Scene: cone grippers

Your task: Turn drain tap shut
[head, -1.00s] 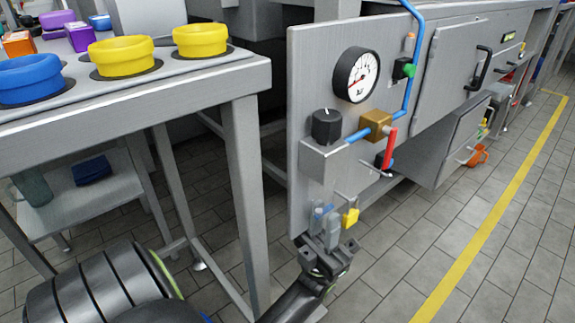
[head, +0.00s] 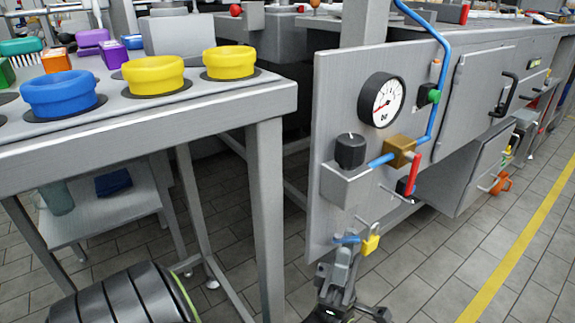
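A small tap with a blue lever (head: 348,240) sits low on the grey panel (head: 331,100), and its lever lies roughly level across the view. I take it for the drain tap, though no label is readable. A yellow padlock-like piece (head: 371,244) hangs just right of it. My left gripper (head: 345,256) points up at the tap from below, its grey fingers at or very near the blue lever. The fingers overlap in this view, so I cannot tell whether they grip it. My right gripper is not in view.
Above the tap are a black knob (head: 350,151), a brass valve (head: 400,151) with a red handle (head: 413,173), a pressure gauge (head: 382,100) and a blue pipe (head: 441,80). A steel table (head: 268,105) with yellow and blue rings stands left.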

